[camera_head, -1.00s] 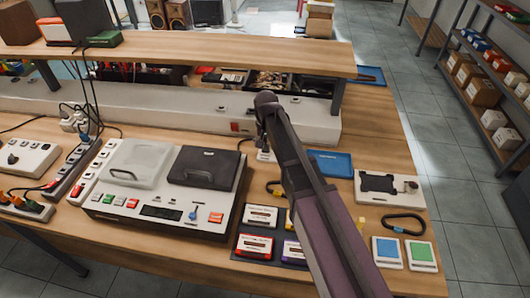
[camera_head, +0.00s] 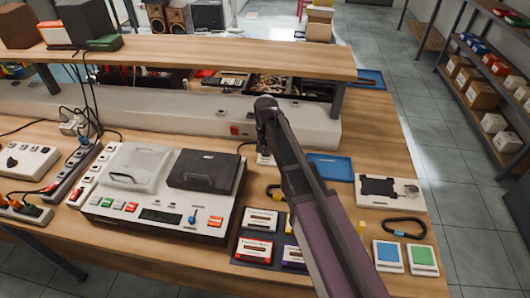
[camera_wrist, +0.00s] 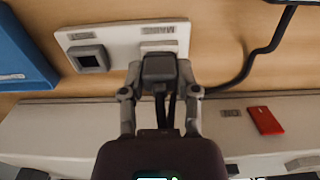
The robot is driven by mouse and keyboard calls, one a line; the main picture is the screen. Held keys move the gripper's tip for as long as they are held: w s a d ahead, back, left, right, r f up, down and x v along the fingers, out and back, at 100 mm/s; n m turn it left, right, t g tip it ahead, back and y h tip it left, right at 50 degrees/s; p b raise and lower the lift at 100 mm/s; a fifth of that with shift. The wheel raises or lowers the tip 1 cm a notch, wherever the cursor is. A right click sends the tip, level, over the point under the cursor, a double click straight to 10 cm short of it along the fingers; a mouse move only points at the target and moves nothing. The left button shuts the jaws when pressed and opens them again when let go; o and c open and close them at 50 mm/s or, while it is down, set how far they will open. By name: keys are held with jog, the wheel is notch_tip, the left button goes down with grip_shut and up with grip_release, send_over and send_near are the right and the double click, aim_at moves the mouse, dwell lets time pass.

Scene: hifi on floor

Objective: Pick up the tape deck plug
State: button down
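In the wrist view a dark grey plug (camera_wrist: 160,68) stands at a socket in a pale labelled plate (camera_wrist: 120,38). I cannot read the labels well, so I cannot confirm this is the tape deck plug. My gripper (camera_wrist: 159,80) has one finger on each side of the plug, close against it. Dark cables hang from the plug between the fingers. An empty square socket (camera_wrist: 90,58) is beside it on the same plate. In the head view my gripper (camera_head: 265,138) is above the plate (camera_head: 264,160), and my arm hides the plug. The tape deck (camera_head: 160,215) is left of it.
A raised shelf (camera_head: 200,55) spans the back of the bench, with a long pale trunking (camera_head: 180,117) below it. A blue tray (camera_head: 330,166) is right of the plate. A black cable (camera_wrist: 265,48) curves close by. Cassettes (camera_head: 255,250) lie in front.

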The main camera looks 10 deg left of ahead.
jog(key=shift+r, duration=0.1)
dwell(0.4)
notch_tip(320, 180, up, 3)
jog(key=p, duration=0.3)
jog(key=s+d+r+p, duration=0.1)
jog(key=s+p, duration=0.1)
jog(key=s, duration=1.4)
jog(key=shift+r, duration=0.35)
